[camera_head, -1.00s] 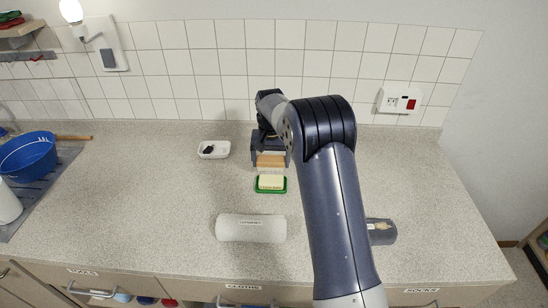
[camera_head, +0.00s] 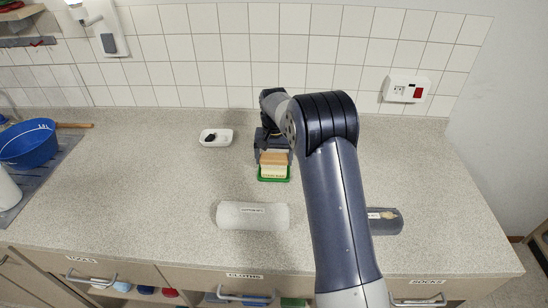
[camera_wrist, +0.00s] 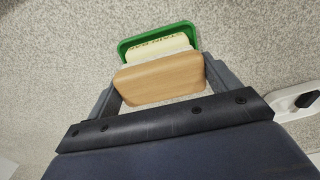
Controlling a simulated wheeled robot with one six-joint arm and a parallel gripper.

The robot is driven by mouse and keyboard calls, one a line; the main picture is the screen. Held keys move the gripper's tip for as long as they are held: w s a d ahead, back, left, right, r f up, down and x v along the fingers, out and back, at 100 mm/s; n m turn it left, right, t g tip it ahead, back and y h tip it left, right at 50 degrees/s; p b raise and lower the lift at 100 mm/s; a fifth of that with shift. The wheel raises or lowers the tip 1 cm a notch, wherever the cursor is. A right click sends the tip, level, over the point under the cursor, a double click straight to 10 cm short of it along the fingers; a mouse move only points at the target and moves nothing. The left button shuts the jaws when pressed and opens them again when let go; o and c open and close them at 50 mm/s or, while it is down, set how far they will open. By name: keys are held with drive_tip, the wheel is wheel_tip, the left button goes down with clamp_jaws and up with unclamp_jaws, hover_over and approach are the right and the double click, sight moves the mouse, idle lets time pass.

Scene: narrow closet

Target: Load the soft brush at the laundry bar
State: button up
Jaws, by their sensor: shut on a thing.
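A soft brush with a wooden back (camera_head: 273,157) is held in my gripper (camera_head: 273,160), and its wooden back also shows in the wrist view (camera_wrist: 160,78). The two jaws (camera_wrist: 163,88) stand at the brush's two ends. Pale bristles show along its edge. The laundry bar (camera_wrist: 158,47) is a cream block in a green dish (camera_wrist: 127,45); in the head view the green dish (camera_head: 273,180) lies just in front of the brush. The brush overlaps the bar in both views; I cannot tell whether the bristles touch it.
A white dish (camera_head: 216,138) with a dark item stands to the left. A pale roll (camera_head: 253,216) lies in front, and a grey roll (camera_head: 385,221) lies to the right. A blue bucket (camera_head: 28,146) is far left. The counter between them is clear.

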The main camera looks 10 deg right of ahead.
sight(274, 156)
drive_tip(key=shift+f+b, duration=0.3)
drive_tip(key=shift+f, duration=0.25)
idle(1.4)
drive_tip(key=shift+r+p, duration=2.5)
drive_tip(key=shift+r, duration=1.1)
drive_tip(key=shift+f, duration=0.1)
